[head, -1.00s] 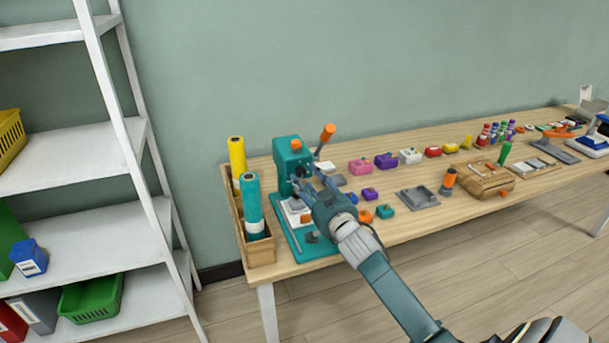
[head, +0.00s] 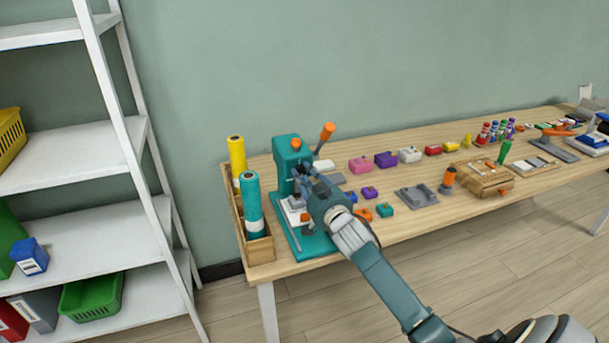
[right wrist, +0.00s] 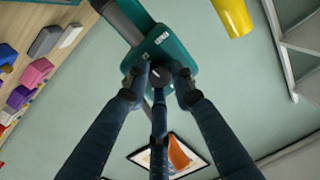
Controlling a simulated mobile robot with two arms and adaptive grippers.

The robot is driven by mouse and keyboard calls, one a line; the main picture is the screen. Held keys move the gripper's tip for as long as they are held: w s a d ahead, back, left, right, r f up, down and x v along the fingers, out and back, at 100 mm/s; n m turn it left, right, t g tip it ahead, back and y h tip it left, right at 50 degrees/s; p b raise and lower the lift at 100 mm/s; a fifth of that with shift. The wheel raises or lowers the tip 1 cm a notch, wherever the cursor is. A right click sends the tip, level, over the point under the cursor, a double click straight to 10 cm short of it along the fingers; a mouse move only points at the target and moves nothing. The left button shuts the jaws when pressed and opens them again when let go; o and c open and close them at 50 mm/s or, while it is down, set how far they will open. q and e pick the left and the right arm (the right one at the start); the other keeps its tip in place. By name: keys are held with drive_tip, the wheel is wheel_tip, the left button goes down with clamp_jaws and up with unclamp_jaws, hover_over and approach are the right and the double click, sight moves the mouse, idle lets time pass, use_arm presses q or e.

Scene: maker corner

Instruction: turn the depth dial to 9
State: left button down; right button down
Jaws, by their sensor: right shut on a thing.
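The teal press (head: 289,152) stands at the left end of the workbench, with an orange-tipped lever (head: 327,131). Its dark round depth dial (right wrist: 160,76) shows in the right wrist view on the front of the teal head, below a small white label. My right gripper (right wrist: 160,80) is shut on the dial, with its fingers around the rim. In the head view the right gripper (head: 301,173) is at the front of the press and hides the dial. The scale and the number set cannot be read. My left gripper is not in view.
A wooden box (head: 261,249) with a yellow roll (head: 238,155) and a teal roll (head: 252,202) stands close left of the press. Several coloured blocks and a grey fixture (head: 417,196) lie to the right. A white shelf (head: 87,160) stands further left.

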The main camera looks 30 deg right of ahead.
drive_tip(key=shift+r+n, duration=0.25)
drive_tip(key=shift+n, duration=0.05)
drive_tip(key=shift+r+n+p, duration=0.1)
drive_tip(key=shift+n+p, duration=0.65)
drive_tip(key=shift+n, duration=0.25)
drive_tip(key=n+p, duration=0.1)
drive_tip(key=n, duration=0.1)
drive_tip(key=shift+n, duration=0.3)
drive_tip(key=n+p, duration=0.1)
drive_tip(key=n, duration=0.2)
drive_tip(key=shift+a+r+g, duration=0.1)
drive_tip(key=shift+g, duration=0.2)
drive_tip(key=shift+w+n+p, duration=0.1)
drive_tip(key=shift+n+p, duration=0.25)
drive_tip(key=shift+n, duration=1.25)
